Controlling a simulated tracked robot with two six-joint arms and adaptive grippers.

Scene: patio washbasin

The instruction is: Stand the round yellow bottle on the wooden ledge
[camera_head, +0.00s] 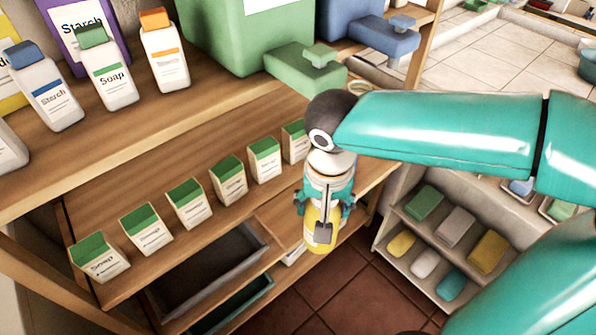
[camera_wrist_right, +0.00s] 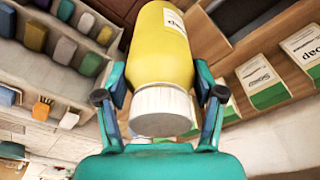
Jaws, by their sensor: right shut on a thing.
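The round yellow bottle (camera_wrist_right: 160,50), with a white ribbed cap and a white label, is between the fingers of my right gripper (camera_wrist_right: 160,100) in the right wrist view. My right gripper (camera_head: 325,205) is shut on it. In the head view the bottle (camera_head: 318,238) is mostly hidden behind the gripper, in front of the shelf's right end. The wooden ledge may be the upper plank (camera_head: 150,122) or the lower plank holding the soap boxes (camera_head: 150,262); I cannot tell which. My left gripper is not in view.
A row of green-topped soap boxes (camera_head: 188,203) lines the lower plank. White bottles (camera_head: 108,75) and a large green container (camera_head: 240,35) stand above. A grey drawer (camera_head: 215,270) lies below. A side rack (camera_head: 410,240) holds coloured bars.

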